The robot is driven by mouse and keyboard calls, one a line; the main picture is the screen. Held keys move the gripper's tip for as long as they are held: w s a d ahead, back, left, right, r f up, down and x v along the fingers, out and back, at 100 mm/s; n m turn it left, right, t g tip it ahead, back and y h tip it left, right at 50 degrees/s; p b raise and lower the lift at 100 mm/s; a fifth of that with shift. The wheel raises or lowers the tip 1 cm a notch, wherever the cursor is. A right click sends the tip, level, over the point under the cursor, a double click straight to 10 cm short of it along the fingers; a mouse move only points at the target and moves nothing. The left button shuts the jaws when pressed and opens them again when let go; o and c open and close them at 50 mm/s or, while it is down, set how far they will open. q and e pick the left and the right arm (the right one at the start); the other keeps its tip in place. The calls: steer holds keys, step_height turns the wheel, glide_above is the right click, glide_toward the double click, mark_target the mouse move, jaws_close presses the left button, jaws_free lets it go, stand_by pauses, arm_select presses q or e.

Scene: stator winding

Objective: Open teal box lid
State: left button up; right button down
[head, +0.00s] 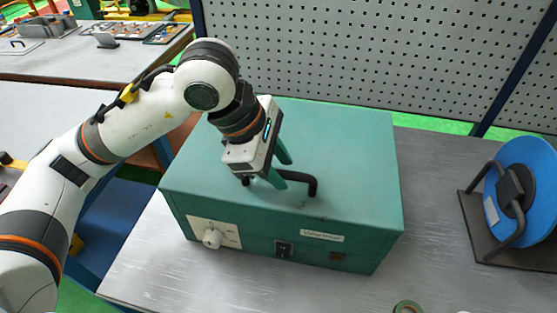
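The teal box (350,155) stands on the grey table in the middle of the head view. Its lid looks closed and flat. A black bent handle (302,178) sits on top, near the front. My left gripper (287,174) reaches down to the handle from the left. Its two teal fingers are apart, one on the far side and one on the near side of the handle bar, with a gap showing. Part of the handle is hidden behind the near finger. My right gripper is not in view.
The box front carries a white knob (212,238), a black switch (284,249) and a label. A blue spool (527,190) on a dark stand is at the right. A grey pegboard (380,55) rises behind. A tape roll (408,308) lies at the front edge.

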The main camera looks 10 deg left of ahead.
arm_select(q)
steer(key=shift+w+f, duration=0.1)
jaws_close()
steer(key=shift+w+r+p, duration=0.15)
steer(key=shift+r+p, duration=0.25)
steer(key=shift+r, duration=0.25)
steer(key=w+r+g+p, duration=0.1)
steer(key=w+r+p, duration=0.1)
steer(key=w+r, duration=0.2)
steer(key=w+r+g+p, duration=0.1)
steer(key=w+r+p, duration=0.2)
steer(key=r, duration=0.7)
steer(key=shift+w+n+g, duration=0.3)
steer(key=shift+w, duration=0.45)
